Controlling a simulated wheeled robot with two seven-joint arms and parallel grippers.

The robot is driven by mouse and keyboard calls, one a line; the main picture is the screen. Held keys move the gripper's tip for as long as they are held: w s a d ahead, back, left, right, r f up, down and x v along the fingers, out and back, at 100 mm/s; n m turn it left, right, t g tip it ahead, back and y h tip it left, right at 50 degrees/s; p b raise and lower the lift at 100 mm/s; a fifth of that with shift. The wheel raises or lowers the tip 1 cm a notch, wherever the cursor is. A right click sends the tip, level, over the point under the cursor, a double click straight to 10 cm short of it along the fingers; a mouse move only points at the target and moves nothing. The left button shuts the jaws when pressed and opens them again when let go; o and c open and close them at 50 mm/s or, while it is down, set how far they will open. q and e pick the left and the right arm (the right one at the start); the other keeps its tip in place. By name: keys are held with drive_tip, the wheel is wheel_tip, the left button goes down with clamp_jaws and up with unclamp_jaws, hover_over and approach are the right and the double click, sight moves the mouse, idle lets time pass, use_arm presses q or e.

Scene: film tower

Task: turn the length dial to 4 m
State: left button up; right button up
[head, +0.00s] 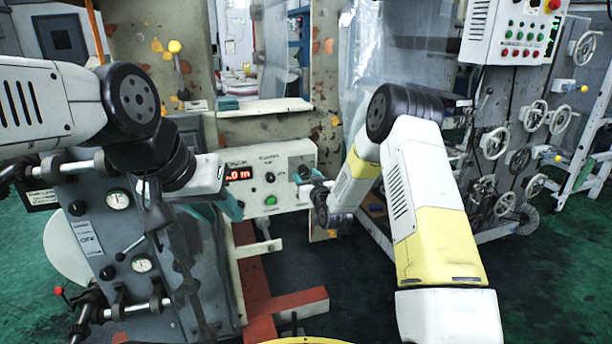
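A cream control box (285,163) stands at the centre of the head view. Its red display (238,174) ends in ".0 m"; the leading digit is not clearly readable beside my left arm. A dark dial (304,172) sits at the right of the box's face, partly covered by my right gripper.
A green button (270,200) and a small dark knob (270,177) are on the box's face. A grey machine with gauges (118,200) stands at left. Handwheels (494,143) and a button panel (512,35) are at right. An orange-red floor frame (285,303) lies below.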

drive_tip(key=shift+r, duration=0.1)
drive_tip(key=v, duration=0.7)
drive_tip(key=shift+s, duration=0.35)
drive_tip(key=shift+d+r, duration=0.1)
drive_tip(key=shift+r, duration=0.05)
drive_tip(key=s+d+r+m+g+h, duration=0.1)
drive_tip(key=s+d+r+g, duration=0.3)
drive_tip(key=r, duration=0.3)
drive_tip(key=s+d+r+g+h, duration=0.1)
drive_tip(key=s+d+r+h, duration=0.15)
drive_tip(key=s+r, duration=0.45)
drive_tip(key=s+d+r+m+g, duration=0.1)
drive_tip(key=s+d+g, duration=0.1)
drive_tip(key=s, duration=1.2)
drive_tip(key=s+d+r+m+g, duration=0.1)
drive_tip(key=s+d+r+g, duration=0.1)
drive_tip(key=s, duration=1.2)
drive_tip(key=shift+d+g, duration=0.5)
drive_tip(key=shift+g, duration=0.5)
